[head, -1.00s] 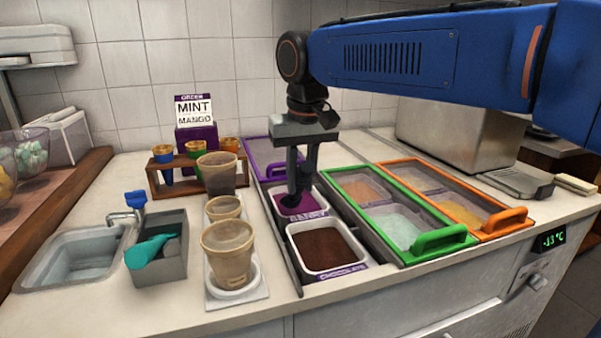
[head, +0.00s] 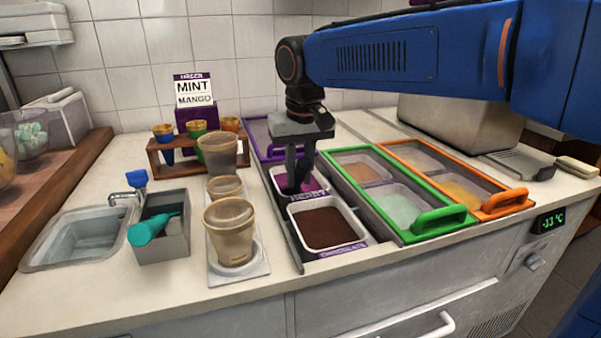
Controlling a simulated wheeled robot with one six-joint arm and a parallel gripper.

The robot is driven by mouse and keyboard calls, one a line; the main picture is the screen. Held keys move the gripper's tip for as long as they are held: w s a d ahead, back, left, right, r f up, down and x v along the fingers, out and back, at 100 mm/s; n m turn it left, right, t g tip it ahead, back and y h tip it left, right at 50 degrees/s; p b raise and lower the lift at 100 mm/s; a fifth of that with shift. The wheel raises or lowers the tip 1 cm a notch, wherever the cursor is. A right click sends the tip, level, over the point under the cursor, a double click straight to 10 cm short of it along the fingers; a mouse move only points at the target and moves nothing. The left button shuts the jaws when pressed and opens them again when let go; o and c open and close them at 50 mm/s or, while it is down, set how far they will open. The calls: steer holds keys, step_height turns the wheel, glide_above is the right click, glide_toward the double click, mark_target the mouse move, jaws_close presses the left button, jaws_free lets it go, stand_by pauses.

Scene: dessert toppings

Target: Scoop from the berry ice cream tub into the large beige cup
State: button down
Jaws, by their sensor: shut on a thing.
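My gripper (head: 301,164) hangs over the berry tub (head: 319,181), the magenta one behind the chocolate tub. It is shut on a dark scoop-like tool (head: 291,187), whose lower end is down in the tub. The fingers and tool are hard to tell apart, and the end's contact with the ice cream is hidden.
A smaller cup (head: 225,187) and a tall brownish cup (head: 217,153) stand behind. A teal scoop (head: 152,228) lies in a grey bin (head: 172,246) beside the sink (head: 78,237).

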steer(key=shift+w+a, duration=0.3)
steer(key=shift+w, duration=0.8)
steer(key=shift+w+a, duration=0.35)
steer(key=shift+w, duration=0.8)
steer(key=shift+w+a, duration=0.3)
steer(key=shift+w, duration=0.8)
steer(key=shift+s+d+t+y, duration=0.15)
steer(key=shift+s+t, duration=0.25)
steer(key=shift+t, duration=0.1)
steer(key=shift+s+d+t+y, duration=0.1)
steer(key=shift+s+t+y, duration=0.05)
steer(key=shift+s+t, duration=0.3)
steer(key=shift+t, duration=0.25)
steer(key=shift+w+v, duration=0.2)
steer(key=shift+v, duration=1.15)
steer(key=shift+w+v, duration=0.2)
steer(key=shift+v, duration=1.2)
steer(key=shift+w+a+v, duration=0.1)
steer(key=shift+v, duration=1.1)
steer(key=shift+w+a+v, duration=0.1)
steer(key=shift+a+v, duration=0.05)
steer(key=shift+v, duration=1.05)
steer(key=shift+r, duration=0.1)
